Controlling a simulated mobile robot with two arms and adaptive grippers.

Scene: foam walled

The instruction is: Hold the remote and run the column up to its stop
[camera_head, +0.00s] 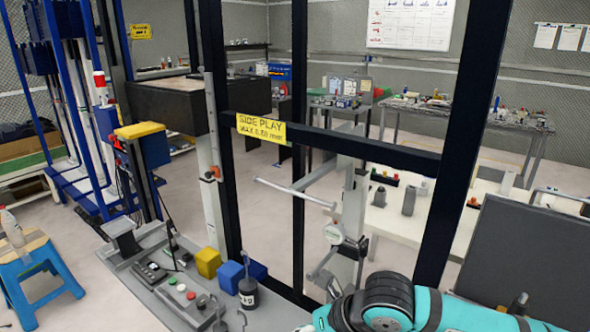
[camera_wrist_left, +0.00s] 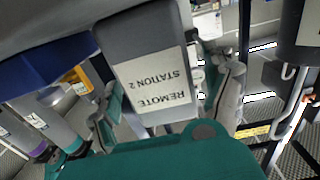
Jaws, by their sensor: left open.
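In the left wrist view, a grey block (camera_wrist_left: 125,62) carries a white label (camera_wrist_left: 155,88) reading REMOTE STATION 2, upside down. My left gripper (camera_wrist_left: 168,98) is open, with one finger on each side of the labelled block. I cannot tell whether the fingers touch it. The left gripper does not show in the head view. There, a tall pale post (camera_head: 212,170) stands beside a black frame with a yellow SIDE PLAY sign (camera_head: 262,129). I cannot tell whether this post is the column. A teal and black arm of mine shows at the bottom right; my right gripper is out of view.
In the head view, a grey bench (camera_head: 115,258) holds a control panel with green and red buttons (camera_head: 181,288), yellow and blue blocks and a dark weight (camera_head: 248,289). A blue stool (camera_head: 38,270) is at left. Black frame bars (camera_head: 450,150) cross the middle. Open floor lies at left.

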